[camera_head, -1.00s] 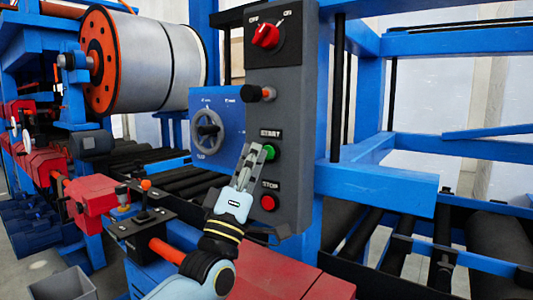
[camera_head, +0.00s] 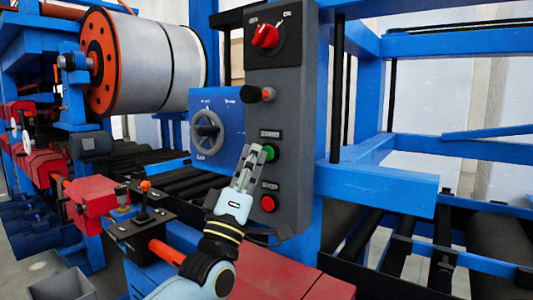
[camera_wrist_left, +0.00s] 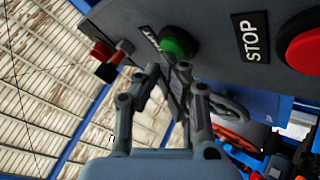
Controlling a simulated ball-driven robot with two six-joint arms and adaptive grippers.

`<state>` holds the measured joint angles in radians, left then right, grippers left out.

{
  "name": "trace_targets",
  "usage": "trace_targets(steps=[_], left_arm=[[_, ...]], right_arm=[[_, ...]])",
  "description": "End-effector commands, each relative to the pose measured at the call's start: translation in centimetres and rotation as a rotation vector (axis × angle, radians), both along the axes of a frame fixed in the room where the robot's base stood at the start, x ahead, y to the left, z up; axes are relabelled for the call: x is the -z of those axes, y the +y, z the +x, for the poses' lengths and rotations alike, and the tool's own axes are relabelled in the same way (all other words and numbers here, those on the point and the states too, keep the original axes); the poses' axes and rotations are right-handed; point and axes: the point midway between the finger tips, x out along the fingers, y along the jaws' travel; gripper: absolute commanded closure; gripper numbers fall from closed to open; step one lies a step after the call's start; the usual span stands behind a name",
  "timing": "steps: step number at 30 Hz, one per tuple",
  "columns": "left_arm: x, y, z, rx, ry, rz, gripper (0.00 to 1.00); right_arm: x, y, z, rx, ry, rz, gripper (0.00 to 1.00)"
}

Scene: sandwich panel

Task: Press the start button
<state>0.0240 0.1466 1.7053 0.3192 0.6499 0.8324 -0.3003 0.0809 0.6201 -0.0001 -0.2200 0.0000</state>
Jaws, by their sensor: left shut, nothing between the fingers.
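The green start button (camera_head: 271,153) sits on the grey control panel (camera_head: 291,110), under a small label. The red stop button (camera_head: 268,203) is below it. My left gripper (camera_head: 255,150) is shut and empty, its fingertips just left of the green button in the head view. In the left wrist view the green button (camera_wrist_left: 178,42) is just beyond the fingertips (camera_wrist_left: 168,68). I cannot tell whether the fingertips touch the panel. The red stop button (camera_wrist_left: 303,50) with its STOP label is at the right there. My right gripper is not in view.
A red rotary switch (camera_head: 265,36) and a black lever knob with an orange end (camera_head: 266,94) are higher on the panel. A blue box with a handwheel (camera_head: 207,129) is to the left. A joystick box (camera_head: 143,219) stands beside my left arm.

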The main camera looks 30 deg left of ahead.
Motion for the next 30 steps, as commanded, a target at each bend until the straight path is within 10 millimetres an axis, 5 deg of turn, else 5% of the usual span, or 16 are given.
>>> trace_targets(steps=[18, 30], left_arm=[[-0.1, 0.4, -5.6, 0.001, 0.001, 0.001, 1.0], [0.0, 0.5, -6.0, 0.0, -0.001, 0.0, 1.0]], right_arm=[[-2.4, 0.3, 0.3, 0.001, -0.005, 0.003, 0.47], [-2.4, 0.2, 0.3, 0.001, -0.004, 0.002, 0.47]])
